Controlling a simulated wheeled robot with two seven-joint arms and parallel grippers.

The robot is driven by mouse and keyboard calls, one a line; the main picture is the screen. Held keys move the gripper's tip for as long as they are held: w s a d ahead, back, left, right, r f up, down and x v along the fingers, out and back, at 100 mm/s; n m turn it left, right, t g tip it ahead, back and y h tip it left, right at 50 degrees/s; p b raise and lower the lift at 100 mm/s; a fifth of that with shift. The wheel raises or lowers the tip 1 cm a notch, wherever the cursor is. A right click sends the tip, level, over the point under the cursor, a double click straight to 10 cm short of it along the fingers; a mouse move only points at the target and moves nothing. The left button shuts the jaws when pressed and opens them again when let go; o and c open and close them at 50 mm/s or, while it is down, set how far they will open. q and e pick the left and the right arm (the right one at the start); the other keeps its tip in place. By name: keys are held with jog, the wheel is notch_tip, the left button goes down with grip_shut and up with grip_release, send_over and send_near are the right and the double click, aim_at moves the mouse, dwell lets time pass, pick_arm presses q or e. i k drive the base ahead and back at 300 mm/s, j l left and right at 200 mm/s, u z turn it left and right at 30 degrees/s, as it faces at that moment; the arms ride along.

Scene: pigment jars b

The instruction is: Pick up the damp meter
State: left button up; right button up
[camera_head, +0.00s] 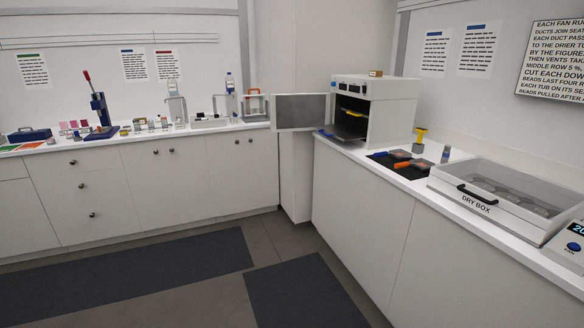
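I cannot tell for certain which thing is the damp meter. A small yellow-topped tool with a dark grey lower part (420,140) stands upright on the right counter, behind a black mat. A small upright grey item with a blue base (445,154) stands to its right, near the dry box. Both are too small to read any marking. Neither of my grippers is in view.
The right counter holds an open-doored white oven (386,108), a black mat (377,158) with orange- and blue-handled tools, and a lidded dry box (450,185). The left counter (215,126) carries a blue press (101,112) and several small jars. The floor (225,285) is clear.

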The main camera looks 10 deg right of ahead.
aim_at(421, 134)
jog(key=i+z, duration=0.25)
jog(key=z, duration=0.15)
jog(key=i+j+z, duration=0.15)
jog(key=i+z, duration=0.25)
jog(key=i+j+z, duration=0.1)
jog(key=z, duration=0.35)
jog(key=i+j+z, duration=0.2)
jog(key=j+z, duration=0.2)
jog(key=i+j+z, duration=0.15)
jog(key=j+z, duration=0.25)
jog(key=l, duration=0.1)
